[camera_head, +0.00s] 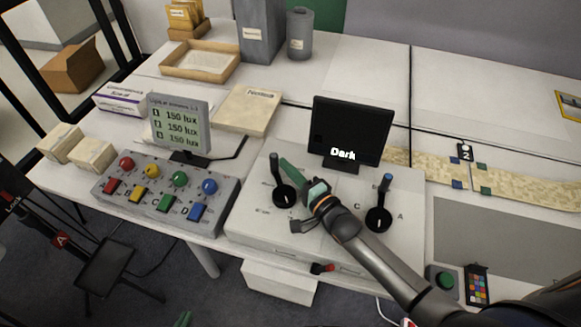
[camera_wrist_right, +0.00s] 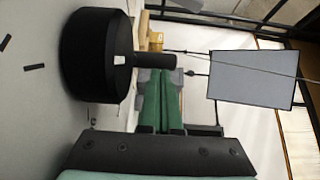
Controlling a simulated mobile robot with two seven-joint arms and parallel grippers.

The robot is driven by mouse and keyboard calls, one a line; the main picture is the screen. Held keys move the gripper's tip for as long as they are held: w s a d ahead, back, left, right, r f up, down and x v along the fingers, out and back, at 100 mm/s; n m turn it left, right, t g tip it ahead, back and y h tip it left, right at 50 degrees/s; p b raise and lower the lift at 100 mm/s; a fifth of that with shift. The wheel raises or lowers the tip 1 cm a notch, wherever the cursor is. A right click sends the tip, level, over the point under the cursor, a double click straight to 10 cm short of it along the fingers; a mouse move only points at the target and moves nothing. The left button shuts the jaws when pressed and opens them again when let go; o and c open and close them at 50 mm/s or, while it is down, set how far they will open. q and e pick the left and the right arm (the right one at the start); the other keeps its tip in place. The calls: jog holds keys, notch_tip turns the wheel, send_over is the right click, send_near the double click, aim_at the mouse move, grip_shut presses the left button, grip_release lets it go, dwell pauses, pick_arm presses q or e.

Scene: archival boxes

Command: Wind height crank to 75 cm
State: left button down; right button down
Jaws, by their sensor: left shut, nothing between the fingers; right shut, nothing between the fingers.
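I cannot read a height in cm anywhere. My right gripper (camera_head: 290,166) reaches over the console with its green fingers shut and empty, beside the left black dial with its upright handle (camera_head: 285,194). In the right wrist view the shut green fingers (camera_wrist_right: 160,98) are next to a black dial (camera_wrist_right: 97,56); contact is unclear. Only a green tip of my left gripper (camera_head: 183,319) shows at the bottom edge, shut and away from the table.
A second dial with a blue-topped handle (camera_head: 379,218) is right of my right gripper. A black screen reading "Dark" (camera_head: 348,132) stands behind. A button box (camera_head: 165,194) and lux display (camera_head: 178,124) are left.

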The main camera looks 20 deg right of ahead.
jog(key=shift+w+a+r+n+g+y, duration=0.1)
jog(key=shift+w+a+n+g+y, duration=0.1)
jog(key=shift+a+n+g+y, duration=0.25)
jog(key=v, duration=1.2)
jog(key=shift+s+d+f, duration=0.2)
jog(key=shift+s+f, duration=0.1)
dwell(0.6)
